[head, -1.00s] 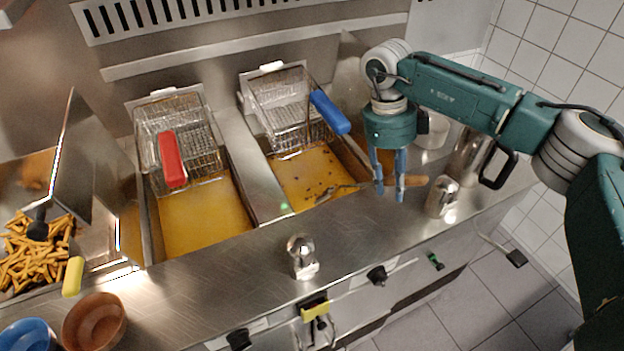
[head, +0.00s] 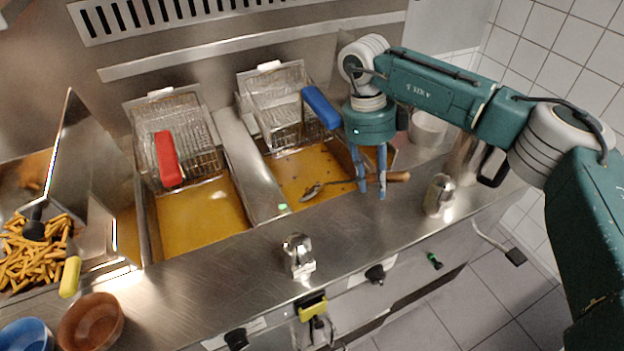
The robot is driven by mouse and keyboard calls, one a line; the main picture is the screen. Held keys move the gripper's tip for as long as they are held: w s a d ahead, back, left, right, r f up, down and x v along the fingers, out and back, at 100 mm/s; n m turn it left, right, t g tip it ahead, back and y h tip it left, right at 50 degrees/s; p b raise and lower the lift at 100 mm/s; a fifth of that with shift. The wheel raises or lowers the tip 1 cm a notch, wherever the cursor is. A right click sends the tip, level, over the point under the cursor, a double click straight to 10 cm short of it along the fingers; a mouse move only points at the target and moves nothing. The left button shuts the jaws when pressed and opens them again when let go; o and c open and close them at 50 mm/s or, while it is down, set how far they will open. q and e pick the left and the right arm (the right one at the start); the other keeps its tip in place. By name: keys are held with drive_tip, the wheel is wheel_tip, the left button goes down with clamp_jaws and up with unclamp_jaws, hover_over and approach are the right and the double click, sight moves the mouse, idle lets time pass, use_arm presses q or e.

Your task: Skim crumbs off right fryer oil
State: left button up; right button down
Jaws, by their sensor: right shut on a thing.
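The right fryer's oil (head: 290,190) is orange-yellow, with dark crumbs (head: 292,172) visible on it. My right gripper (head: 371,190) is above the right edge of this vat, shut on a skimmer (head: 312,191). The skimmer's wooden handle (head: 398,176) sticks out to the right of the fingers. Its metal head is over the front part of the oil; I cannot tell whether it touches the surface. A basket with a blue handle (head: 320,107) is at the back of this vat. The left gripper is not in view.
The left fryer (head: 203,222) has a red-handled basket (head: 168,160) at its back. Metal shakers (head: 298,258) (head: 438,196) stand on the steel counter. Fries (head: 35,255) and two bowls (head: 90,322) are at the left. A white container (head: 428,128) is behind my gripper.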

sight(402, 171)
drive_tip(key=shift+w+d+f, duration=0.1)
drive_tip(key=shift+w+d, duration=0.5)
drive_tip(key=shift+d, duration=0.2)
drive_tip(key=shift+w+d, duration=0.2)
drive_tip(key=shift+d, duration=0.5)
drive_tip(key=shift+w+d, duration=0.25)
drive_tip(key=shift+d, duration=0.4)
drive_tip(key=shift+w+d, duration=0.2)
drive_tip(key=shift+d, duration=0.5)
drive_tip(key=shift+s+a, duration=0.8)
drive_tip(key=shift+s, duration=0.2)
drive_tip(key=shift+s+a, duration=0.45)
drive_tip(key=shift+s, duration=0.1)
drive_tip(key=shift+s+d+r+p, duration=0.1)
drive_tip(key=shift+s+r+p, duration=0.15)
drive_tip(key=shift+r+p, duration=0.85)
drive_tip(key=shift+s+d+r+p, duration=0.1)
drive_tip(key=shift+s+r+p, duration=0.3)
drive_tip(key=shift+r, duration=1.15)
drive_tip(key=shift+s+d+r+p, duration=0.1)
drive_tip(key=shift+r+p, duration=0.9)
drive_tip(key=shift+r, duration=0.35)
